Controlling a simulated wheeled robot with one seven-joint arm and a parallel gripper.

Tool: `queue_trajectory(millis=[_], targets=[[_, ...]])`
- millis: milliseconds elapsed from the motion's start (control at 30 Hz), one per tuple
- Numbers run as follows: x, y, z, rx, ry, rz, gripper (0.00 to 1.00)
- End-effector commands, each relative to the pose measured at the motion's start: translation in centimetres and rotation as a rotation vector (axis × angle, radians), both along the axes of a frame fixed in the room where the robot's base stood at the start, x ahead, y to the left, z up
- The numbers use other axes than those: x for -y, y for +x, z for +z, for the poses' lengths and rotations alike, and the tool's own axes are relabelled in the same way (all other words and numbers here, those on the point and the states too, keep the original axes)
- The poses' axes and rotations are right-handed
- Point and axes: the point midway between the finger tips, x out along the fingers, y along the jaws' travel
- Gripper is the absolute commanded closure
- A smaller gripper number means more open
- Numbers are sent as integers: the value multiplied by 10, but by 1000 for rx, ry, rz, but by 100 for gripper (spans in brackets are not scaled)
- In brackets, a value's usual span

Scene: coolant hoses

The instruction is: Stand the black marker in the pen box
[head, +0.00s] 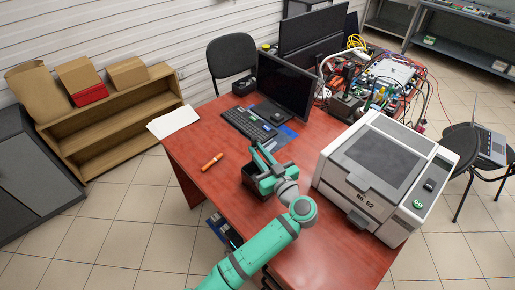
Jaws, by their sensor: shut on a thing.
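My gripper (258,158), at the end of my green arm, is over the middle of the red desk, at a dark open box (247,180) that looks like the pen box. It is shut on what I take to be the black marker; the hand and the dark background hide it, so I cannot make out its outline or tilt. Part of the box is hidden behind the gripper and wrist. I cannot tell whether the marker is inside the box or above it. An orange marker (212,162) lies flat on the desk to the left of the box.
A large white machine (375,170) stands close to the right of my arm. A keyboard (248,124) and a monitor (285,85) are behind the gripper. White paper (173,121) lies at the desk's left corner. Bare desk (200,140) surrounds the orange marker.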

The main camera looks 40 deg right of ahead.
Motion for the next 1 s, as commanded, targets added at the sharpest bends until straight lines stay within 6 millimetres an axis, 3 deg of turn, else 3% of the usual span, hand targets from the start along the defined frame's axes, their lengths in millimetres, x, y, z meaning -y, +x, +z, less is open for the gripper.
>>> queue_trajectory(millis=[600,1000], targets=[[-2,1,-43,-1,1,3,100],[-1,1,-59,1,0,2,100]])
